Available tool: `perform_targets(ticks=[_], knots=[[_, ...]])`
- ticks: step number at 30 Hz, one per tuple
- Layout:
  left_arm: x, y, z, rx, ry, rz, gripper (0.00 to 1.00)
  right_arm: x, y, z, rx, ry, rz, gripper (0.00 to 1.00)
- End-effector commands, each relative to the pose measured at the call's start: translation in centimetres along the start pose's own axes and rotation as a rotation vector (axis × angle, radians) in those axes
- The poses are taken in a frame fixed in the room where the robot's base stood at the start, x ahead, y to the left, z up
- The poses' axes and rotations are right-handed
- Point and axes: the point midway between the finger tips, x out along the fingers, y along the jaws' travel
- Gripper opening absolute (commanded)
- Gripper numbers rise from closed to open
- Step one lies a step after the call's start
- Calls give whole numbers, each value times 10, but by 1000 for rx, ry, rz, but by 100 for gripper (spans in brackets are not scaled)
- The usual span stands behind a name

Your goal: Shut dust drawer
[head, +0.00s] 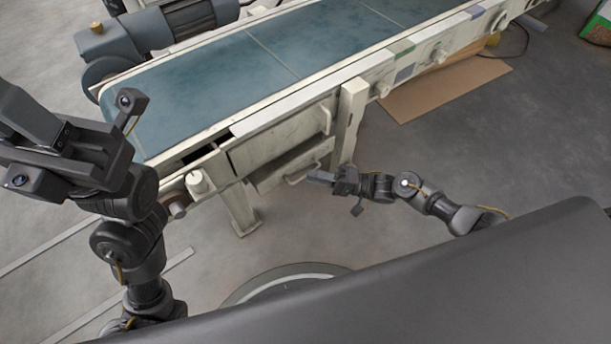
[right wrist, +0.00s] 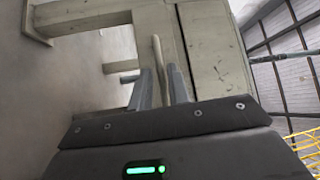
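The dust drawer (head: 294,166) sits low under the near side of the conveyor. Its pale front stands out from the frame, and a dark gap shows above it. Its bar handle (head: 303,175) faces me. My right gripper (head: 318,177) is at that handle. In the right wrist view the handle (right wrist: 159,67) runs between the two fingers of my right gripper (right wrist: 161,86), which stand apart on either side of it; I cannot tell whether they touch it. My left gripper (head: 70,140) is raised at the left, away from the drawer; its finger gap is unclear.
The conveyor (head: 215,85) with its blue-green belt runs above the drawer. A frame leg (head: 348,122) stands just right of the drawer, close to my right gripper. A second leg (head: 240,210) stands to its left. A cardboard sheet (head: 440,88) lies on the floor. Floor between is clear.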

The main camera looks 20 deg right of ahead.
Motion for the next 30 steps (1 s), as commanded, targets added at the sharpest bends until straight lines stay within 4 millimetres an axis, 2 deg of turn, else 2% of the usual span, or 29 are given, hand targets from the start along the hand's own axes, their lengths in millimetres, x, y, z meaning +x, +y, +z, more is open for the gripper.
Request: perform_targets(ticks=[3,9,17,22,30], knots=[[3,3,-4,-5,23,12,18,17,1,0,-1,-1,-2,18],[8,4,-4,-7,41,13,18,30,0,0,0,0,-1,18],[11,4,-5,-9,49,6,18,31,0,0,0,0,-1,18],[10,4,-4,-9,45,6,18,31,0,0,0,0,0,0],[8,4,-3,-8,38,13,18,31,0,0,0,0,0,0]])
